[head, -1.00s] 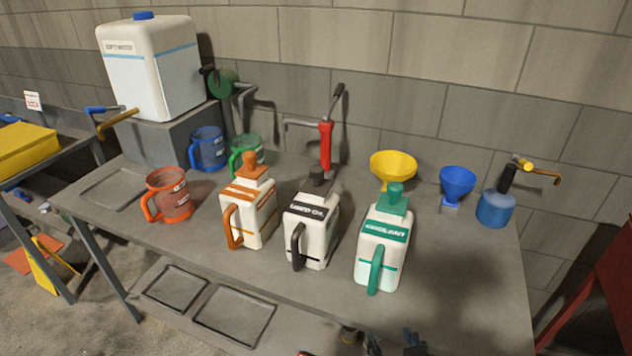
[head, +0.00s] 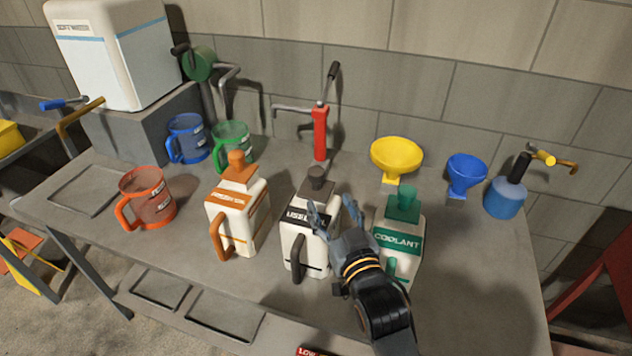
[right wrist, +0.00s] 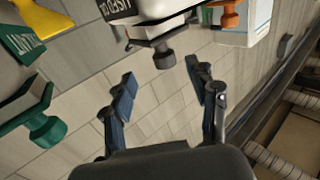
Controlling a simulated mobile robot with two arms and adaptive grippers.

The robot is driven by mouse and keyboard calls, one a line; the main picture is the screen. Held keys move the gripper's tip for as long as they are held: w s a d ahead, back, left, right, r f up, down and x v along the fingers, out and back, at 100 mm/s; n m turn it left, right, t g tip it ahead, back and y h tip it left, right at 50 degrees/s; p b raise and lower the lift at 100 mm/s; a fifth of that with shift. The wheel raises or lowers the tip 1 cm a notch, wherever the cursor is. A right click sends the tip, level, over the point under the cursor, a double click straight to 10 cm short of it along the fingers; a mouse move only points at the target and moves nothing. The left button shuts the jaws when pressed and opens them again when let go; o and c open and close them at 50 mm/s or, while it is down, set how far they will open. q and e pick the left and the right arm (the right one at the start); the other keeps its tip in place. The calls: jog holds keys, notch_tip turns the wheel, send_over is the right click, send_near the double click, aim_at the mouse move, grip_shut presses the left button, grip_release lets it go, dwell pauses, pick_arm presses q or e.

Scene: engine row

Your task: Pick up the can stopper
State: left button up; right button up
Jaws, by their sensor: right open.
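Three white cans stand in a row on the grey bench, each with a coloured stopper. The "used oil" can (head: 296,247) has a dark stopper (head: 317,177); the coolant can (head: 397,241) has a green stopper (head: 405,200); the left can (head: 248,208) has an orange stopper (head: 237,168). My right gripper (head: 332,212) is open and empty, just in front of the used oil can. In the right wrist view the dark stopper (right wrist: 163,55) lies ahead of the gap between the open fingers (right wrist: 161,78), apart from them. My left gripper is not in view.
A yellow funnel (head: 397,158), blue funnel (head: 465,175) and blue oiler (head: 505,199) stand at the back right. Red, blue and green jugs (head: 147,197) (head: 187,139) (head: 232,144) are at the left. A red hand pump (head: 320,133) rises behind the cans. The bench's right front is clear.

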aim_at(319, 184)
jog(key=shift+w+a, duration=0.25)
jog(key=shift+w, duration=0.45)
jog(key=shift+w+a+f, duration=0.1)
jog(key=shift+w, duration=0.2)
jog(key=shift+w+a+r+p, duration=0.25)
jog(key=shift+w+p, duration=0.25)
jog(key=shift+w, duration=0.1)
jog(key=shift+w+a+r+p, duration=0.2)
jog(key=shift+w+a+p, duration=0.05)
jog(key=shift+w+p, duration=0.25)
jog(key=shift+f+x, duration=0.2)
jog(key=shift+x, duration=0.9)
jog(key=shift+w+a+f, duration=0.1)
jog(key=shift+w, duration=0.2)
jog(key=shift+s, duration=0.15)
jog(key=shift+c, duration=0.3)
grip_shut()
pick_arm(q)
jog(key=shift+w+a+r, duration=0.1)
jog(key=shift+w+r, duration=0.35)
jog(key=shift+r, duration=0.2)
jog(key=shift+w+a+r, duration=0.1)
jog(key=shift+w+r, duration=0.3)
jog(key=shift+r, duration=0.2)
